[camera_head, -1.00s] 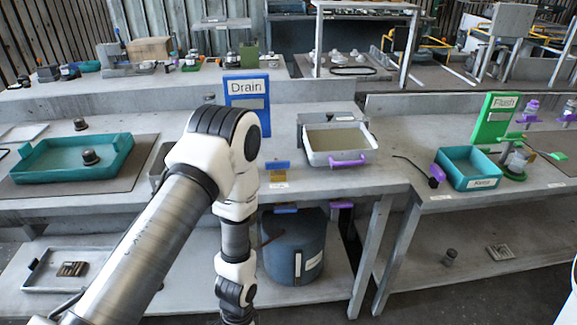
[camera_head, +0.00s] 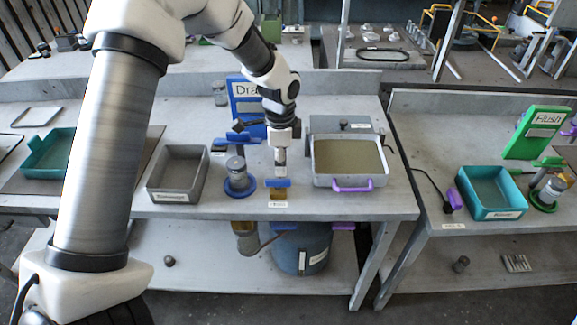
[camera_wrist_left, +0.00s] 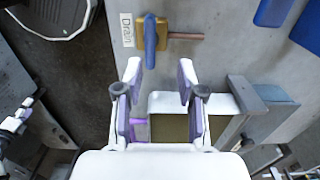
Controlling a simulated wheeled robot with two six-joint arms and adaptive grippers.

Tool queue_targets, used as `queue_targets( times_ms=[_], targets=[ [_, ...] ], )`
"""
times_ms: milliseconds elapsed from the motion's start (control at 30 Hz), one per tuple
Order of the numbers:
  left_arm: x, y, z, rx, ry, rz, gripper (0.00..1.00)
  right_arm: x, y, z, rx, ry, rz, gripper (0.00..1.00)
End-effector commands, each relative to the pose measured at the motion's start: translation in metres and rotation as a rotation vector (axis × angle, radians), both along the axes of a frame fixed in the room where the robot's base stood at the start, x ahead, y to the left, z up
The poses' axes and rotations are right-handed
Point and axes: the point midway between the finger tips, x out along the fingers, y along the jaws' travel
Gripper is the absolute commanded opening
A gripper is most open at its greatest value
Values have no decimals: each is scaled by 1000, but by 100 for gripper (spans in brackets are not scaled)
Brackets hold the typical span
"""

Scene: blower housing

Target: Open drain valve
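The drain valve has a brass body (camera_head: 278,194) and a blue handle (camera_head: 278,183), at the front edge of the middle bench. In the left wrist view the blue handle (camera_wrist_left: 150,42) lies across the line of a copper pipe (camera_wrist_left: 186,36), beside a "Drain" label (camera_wrist_left: 127,30). My left gripper (camera_head: 281,165) is above the bench just behind the valve, pointing down. In the left wrist view its fingers (camera_wrist_left: 158,82) are apart with nothing between them, and the handle lies beyond the tips. Small white and dark parts (camera_wrist_left: 16,120) at the left edge may be my right gripper.
A filled tray (camera_head: 349,160) with a purple handle stands right of the valve. A blue-based cup (camera_head: 238,174) and a grey bin (camera_head: 178,174) stand left. A blue Drain sign (camera_head: 245,103) is behind. A blue bucket (camera_head: 302,250) sits on the shelf below.

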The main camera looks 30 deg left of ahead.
Motion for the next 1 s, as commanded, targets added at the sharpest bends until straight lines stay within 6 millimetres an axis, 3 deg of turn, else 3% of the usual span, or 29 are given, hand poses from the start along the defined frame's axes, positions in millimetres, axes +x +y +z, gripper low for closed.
queue_targets(
  times_ms=[233, 533, 667, 1000],
  targets=[
    [5, 0, -48, 0, 11, 1, 39, -1, 0, 9, 0, 2, 0, 77],
    [5, 0, -57, 0, 9, 1, 39, 0, 0, 9, 0, 1, 0, 77],
    [5, 0, -56, 0, 9, 1, 0, 0, 0, 9, 0, 2, 0, 77],
    [4, 0, -58, -1, 13, 2, 0, 0, 0, 9, 0, 1, 0, 77]
  ],
)
